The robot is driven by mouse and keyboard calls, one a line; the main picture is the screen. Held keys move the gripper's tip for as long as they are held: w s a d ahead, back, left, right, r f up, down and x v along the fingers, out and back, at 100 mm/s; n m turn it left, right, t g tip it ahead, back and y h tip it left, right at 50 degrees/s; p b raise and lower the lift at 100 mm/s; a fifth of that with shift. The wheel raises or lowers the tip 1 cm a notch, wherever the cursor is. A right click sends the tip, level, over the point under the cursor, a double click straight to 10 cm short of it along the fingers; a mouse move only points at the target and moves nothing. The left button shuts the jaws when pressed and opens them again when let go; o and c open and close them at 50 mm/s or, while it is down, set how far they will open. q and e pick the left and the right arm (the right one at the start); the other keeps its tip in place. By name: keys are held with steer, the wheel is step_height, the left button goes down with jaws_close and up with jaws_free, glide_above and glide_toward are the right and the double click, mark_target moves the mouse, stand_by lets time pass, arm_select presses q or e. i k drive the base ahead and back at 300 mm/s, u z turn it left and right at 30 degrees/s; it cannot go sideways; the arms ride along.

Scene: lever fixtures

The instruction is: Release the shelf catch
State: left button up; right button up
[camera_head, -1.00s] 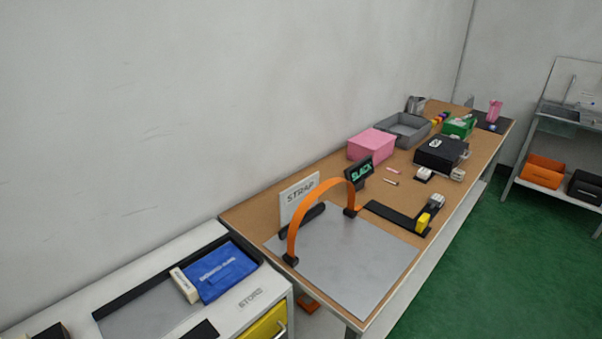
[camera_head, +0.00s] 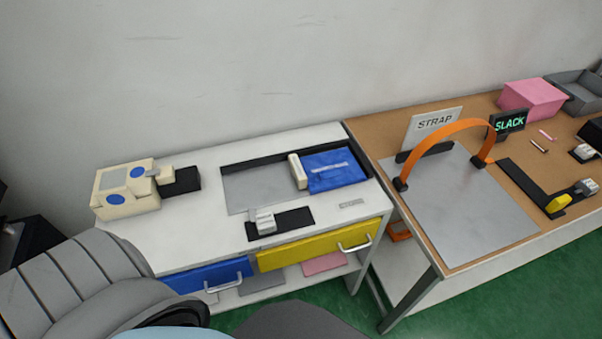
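No part is clearly marked as the shelf catch, so I cannot tell which it is. A small pale lever block (camera_head: 263,221) sits at the left end of a black strip on the white cabinet (camera_head: 225,238). On the cork-brown bench, a yellow block (camera_head: 557,203) and a grey block (camera_head: 585,187) sit on a black L-shaped fixture (camera_head: 530,182). An orange strap (camera_head: 447,134) arches over a grey plate, beside a "STRAP" sign (camera_head: 434,125) and a display reading "SLACK" (camera_head: 509,122). Neither gripper is in view.
A blue pouch (camera_head: 335,172) and a cream block (camera_head: 298,171) lie in the cabinet's tray recess. A cream device (camera_head: 127,189) stands at the cabinet's left end. Blue (camera_head: 208,275) and yellow (camera_head: 318,245) drawer fronts face the green floor (camera_head: 340,312). A pink box (camera_head: 532,98) stands farther right.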

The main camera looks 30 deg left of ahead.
mark_target(265, 222)
steer(key=u, duration=1.05)
